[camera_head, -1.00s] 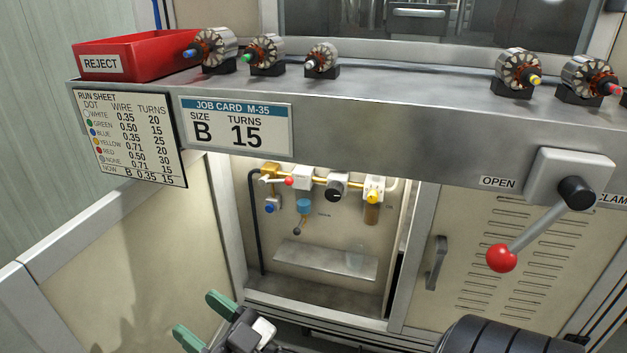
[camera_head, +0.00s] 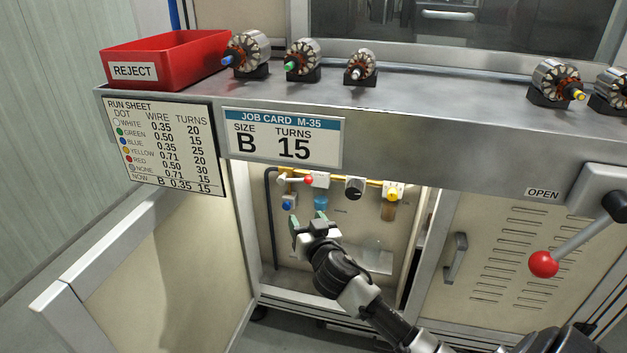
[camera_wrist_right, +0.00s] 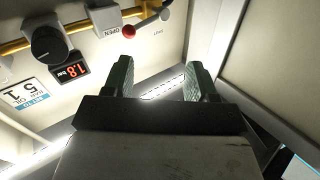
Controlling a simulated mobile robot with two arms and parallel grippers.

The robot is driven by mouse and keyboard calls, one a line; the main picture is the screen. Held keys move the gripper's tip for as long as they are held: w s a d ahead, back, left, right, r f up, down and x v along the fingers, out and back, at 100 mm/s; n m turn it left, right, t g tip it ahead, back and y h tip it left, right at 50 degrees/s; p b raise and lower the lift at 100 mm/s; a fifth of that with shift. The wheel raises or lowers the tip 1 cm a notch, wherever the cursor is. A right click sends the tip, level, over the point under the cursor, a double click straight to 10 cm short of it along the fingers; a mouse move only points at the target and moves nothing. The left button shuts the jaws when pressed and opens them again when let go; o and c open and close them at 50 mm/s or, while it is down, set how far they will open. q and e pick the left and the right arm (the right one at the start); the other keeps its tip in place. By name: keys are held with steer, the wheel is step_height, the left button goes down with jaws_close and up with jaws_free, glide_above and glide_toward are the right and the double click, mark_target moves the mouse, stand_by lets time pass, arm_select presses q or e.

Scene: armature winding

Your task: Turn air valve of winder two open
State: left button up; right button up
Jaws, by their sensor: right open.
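The air valve shows inside the open cabinet below the bench as a small pale lever with a red ball end (camera_head: 308,180), on the yellow pipe next to a white block (camera_head: 320,180). In the right wrist view the red ball (camera_wrist_right: 128,31) is beside a white block marked OPEN (camera_wrist_right: 105,18). My right gripper (camera_head: 308,222), with green fingers, is open and empty, below and in front of the valve in the head view. In the wrist view its spread fingertips (camera_wrist_right: 157,65) are apart from the red ball. My left gripper is not in view.
A black knob (camera_head: 355,188) and a yellow-topped regulator (camera_head: 392,191) sit right of the valve. The cabinet door (camera_head: 165,250) stands open at left. The bench edge (camera_head: 420,160) overhangs the opening. A larger red-ball lever (camera_head: 544,264) is at right.

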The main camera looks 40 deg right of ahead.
steer(key=m+h, duration=0.2)
glide_toward(309, 182)
steer(key=shift+g, duration=0.3)
steer(key=b+x, duration=0.1)
steer(key=x, duration=0.7)
steer(key=shift+w+r+b, duration=0.1)
steer(key=shift+b, duration=0.3)
steer(key=shift+w+d, duration=0.2)
steer(key=shift+w, duration=0.5)
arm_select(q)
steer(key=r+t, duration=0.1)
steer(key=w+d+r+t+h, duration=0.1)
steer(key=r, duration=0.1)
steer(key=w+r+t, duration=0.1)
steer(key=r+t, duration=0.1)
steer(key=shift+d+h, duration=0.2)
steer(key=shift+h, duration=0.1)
arm_select(e)
steer(key=shift+r, duration=0.1)
steer(key=c, duration=0.7)
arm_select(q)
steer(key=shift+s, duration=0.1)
arm_select(e)
steer(key=shift+s, duration=0.1)
jaws_close()
